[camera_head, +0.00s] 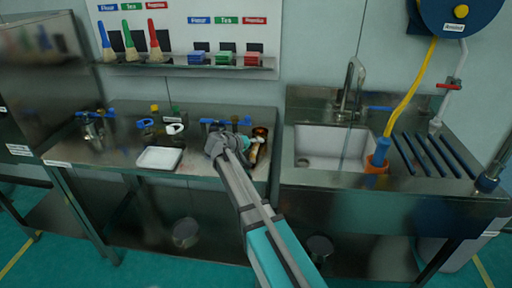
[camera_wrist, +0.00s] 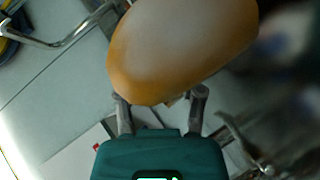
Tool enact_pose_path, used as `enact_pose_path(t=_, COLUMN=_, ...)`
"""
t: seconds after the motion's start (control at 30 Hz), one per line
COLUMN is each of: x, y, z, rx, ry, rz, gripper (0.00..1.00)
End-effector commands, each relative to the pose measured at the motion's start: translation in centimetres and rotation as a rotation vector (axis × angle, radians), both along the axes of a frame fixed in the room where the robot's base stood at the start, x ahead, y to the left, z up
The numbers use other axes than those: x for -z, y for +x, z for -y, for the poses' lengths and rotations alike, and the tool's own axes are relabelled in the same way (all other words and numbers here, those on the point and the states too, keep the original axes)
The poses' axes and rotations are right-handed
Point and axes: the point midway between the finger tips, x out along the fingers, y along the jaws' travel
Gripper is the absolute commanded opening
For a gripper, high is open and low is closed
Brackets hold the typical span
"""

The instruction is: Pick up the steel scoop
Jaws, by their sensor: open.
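My gripper (camera_head: 248,146) is at the right end of the left steel table. In the wrist view my gripper (camera_wrist: 160,102) has its two fingers apart, with nothing visibly clamped between them. A large, smooth orange-brown rounded thing (camera_wrist: 182,45) fills the upper middle of the wrist view, close to the camera and overlapping the fingertips. I cannot tell whether the fingers touch it. A small brown and tan thing (camera_head: 259,134) shows beside my gripper in the head view. I cannot make out the steel scoop for certain; my gripper and arm hide part of that spot.
A white tray (camera_head: 159,158) lies on the left table (camera_head: 115,165). Small blue-handled items (camera_head: 95,115) stand at the back. A rack (camera_head: 185,68) above holds brushes and colored boxes. A sink (camera_head: 330,145) with a faucet (camera_head: 352,85) is to the right. The table's front left is clear.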

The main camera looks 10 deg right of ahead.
Motion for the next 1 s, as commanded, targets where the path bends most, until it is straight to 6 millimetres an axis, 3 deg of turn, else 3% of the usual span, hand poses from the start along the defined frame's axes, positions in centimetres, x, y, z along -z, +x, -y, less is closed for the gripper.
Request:
enact_pose_path(t=0.17, x=0.00, y=0.00, z=0.03, rx=0.000, ry=0.000, rz=0.000, gripper=0.47)
enact_pose_path(t=0.4, x=0.00, y=0.00, z=0.06, rx=0.001, ry=0.000, rz=-0.001, gripper=0.02)
enact_pose_path(t=0.43, x=0.00, y=0.00, z=0.06, rx=0.001, ry=0.001, rz=0.000, gripper=0.00)
enact_pose_path(t=1.0, x=-0.54, y=0.00, z=0.12, rx=0.002, ry=0.000, rz=0.001, gripper=0.00)
